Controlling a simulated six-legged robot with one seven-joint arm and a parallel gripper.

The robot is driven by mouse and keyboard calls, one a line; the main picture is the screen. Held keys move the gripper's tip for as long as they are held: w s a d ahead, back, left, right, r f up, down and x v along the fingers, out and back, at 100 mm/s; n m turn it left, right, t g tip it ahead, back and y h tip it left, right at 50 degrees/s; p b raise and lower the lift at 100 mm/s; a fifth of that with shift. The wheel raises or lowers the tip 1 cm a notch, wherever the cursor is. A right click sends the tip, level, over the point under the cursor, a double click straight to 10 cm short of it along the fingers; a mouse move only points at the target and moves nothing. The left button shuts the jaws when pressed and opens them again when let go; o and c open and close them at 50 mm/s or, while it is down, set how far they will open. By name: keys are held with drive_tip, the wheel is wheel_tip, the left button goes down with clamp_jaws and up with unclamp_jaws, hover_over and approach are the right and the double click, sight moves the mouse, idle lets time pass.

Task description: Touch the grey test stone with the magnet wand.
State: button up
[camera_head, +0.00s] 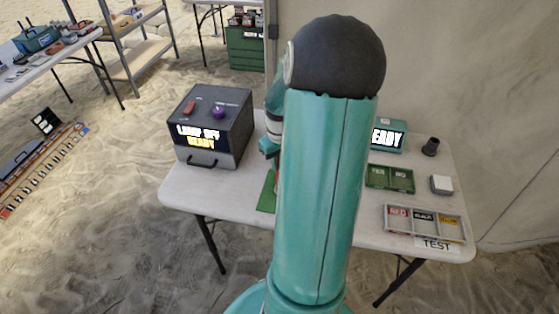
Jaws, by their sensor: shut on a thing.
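My own teal arm fills the middle of the view and hides much of the table. The wrist end of my gripper (270,147) shows at the arm's left edge, above a green mat (266,194). Its fingertips are hidden behind the arm. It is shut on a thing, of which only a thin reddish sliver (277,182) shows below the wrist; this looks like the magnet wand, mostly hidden. I cannot make out the grey test stone; the part of the mat behind my arm is hidden. I cannot tell whether the wand touches anything.
On the white table (235,197) stand a dark lamp box (214,127) with a purple knob at left, a teal display box (388,135), a dark cup (431,147), a green two-part tray (390,178), a pale block (441,184) and a grey three-part tray (424,222) at right.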

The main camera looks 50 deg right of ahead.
drive_tip(key=shift+f, duration=0.35)
idle(0.7)
idle(1.1)
drive_tip(key=shift+r, duration=3.5)
